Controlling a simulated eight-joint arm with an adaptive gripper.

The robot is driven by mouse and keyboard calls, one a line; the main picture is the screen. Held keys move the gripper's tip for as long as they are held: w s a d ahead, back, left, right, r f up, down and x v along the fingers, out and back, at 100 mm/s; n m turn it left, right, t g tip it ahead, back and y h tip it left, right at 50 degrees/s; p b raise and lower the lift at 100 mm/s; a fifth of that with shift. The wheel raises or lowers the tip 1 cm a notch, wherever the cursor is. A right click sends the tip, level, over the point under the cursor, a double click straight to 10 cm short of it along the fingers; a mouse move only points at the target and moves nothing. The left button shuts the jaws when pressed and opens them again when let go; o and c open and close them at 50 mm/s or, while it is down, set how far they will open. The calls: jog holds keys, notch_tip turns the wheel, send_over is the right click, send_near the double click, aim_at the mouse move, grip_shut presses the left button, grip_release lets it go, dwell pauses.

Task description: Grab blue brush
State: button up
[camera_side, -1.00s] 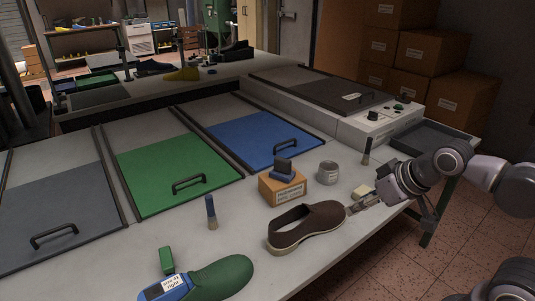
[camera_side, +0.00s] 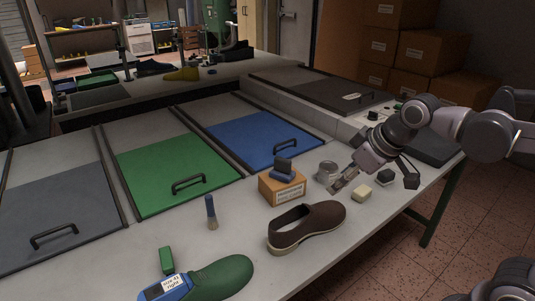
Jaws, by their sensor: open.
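The blue brush (camera_side: 211,212) stands upright on the light worktable, its blue handle up and pale bristles down. It is in front of the green panel, left of the cardboard box. My gripper (camera_side: 378,181) is open and empty at the right of the table, well to the right of the brush. One finger is near the grey tin (camera_side: 327,171); the other is over the table's right side. The box, tin and brown shoe lie between gripper and brush.
The cardboard box (camera_side: 282,189) carries blue and dark blocks. A small dark block (camera_side: 385,178) is by my gripper. A green shoe last (camera_side: 222,277) and green block (camera_side: 166,260) lie nearer.

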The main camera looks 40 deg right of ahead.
jog(key=w+a+r+n+g, duration=0.2)
jog(key=w+a+r+n, duration=0.2)
jog(key=w, duration=0.5)
jog(key=n+g, duration=0.4)
jog(key=n, duration=0.9)
send_over(210, 208)
jog(key=d, duration=0.1)
jog(key=f, duration=1.1)
jog(key=shift+w, duration=0.35)
jog(key=shift+a+f, duration=0.15)
jog(key=shift+f, duration=0.35)
jog(key=shift+w+a+f, duration=0.1)
jog(key=shift+f, duration=2.5)
jog(key=shift+w+a+f, duration=0.1)
jog(key=shift+f, duration=2.5)
grip_shut()
